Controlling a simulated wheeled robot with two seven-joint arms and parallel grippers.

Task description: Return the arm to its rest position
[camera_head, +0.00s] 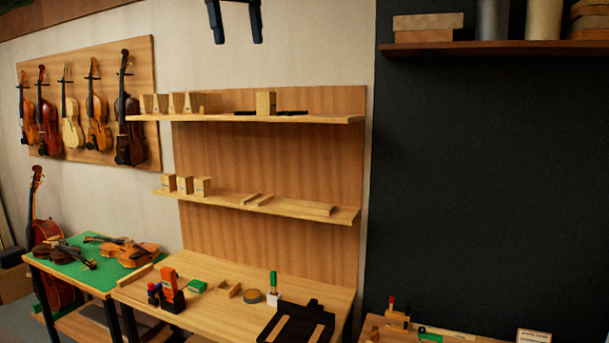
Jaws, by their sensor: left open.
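My left gripper (236,38) is at the top edge of the head view. Its two dark fingers point down and stand apart, with nothing between them. It shows in front of the pale wall, above the upper shelf and clear of it in the picture. The rest of the left arm is cut off by the top edge. My right gripper is not in view.
A wooden workbench (225,307) holds an orange-and-black tool (170,288), a green-handled tool (273,282) and a dark flat holder (298,322). Behind it are an upper shelf (215,117) and lower shelf (225,199) with wooden blocks. Violins hang on a panel (145,70) at left.

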